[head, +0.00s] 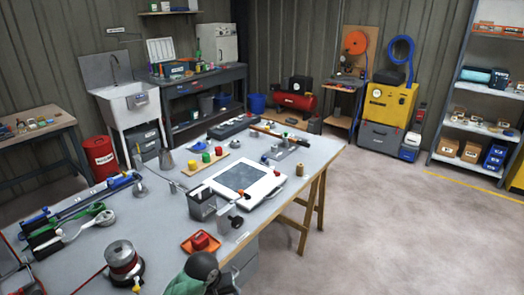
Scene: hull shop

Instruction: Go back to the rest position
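Neither of my grippers shows clearly in the head view. The grey work table (290,209) on wooden trestles fills the left and middle of the picture. On it lies a white-framed flat board with a dark panel (243,178). A red block (199,240) sits in a small orange tray (188,250) near the front edge. A grey open box (202,208) stands behind that tray. A wooden strip (190,172) bears red, yellow and green pieces. A dark rounded thing with green beside it (203,265) shows at the bottom edge; I cannot tell what it is.
A spool (123,260) and long blue-ended tools (90,205) lie on the table's left part. A red drum (100,157) and a sink (132,105) stand beyond it. Open concrete floor (400,220) lies at right, up to a shelf rack (478,130) and a yellow machine (388,105).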

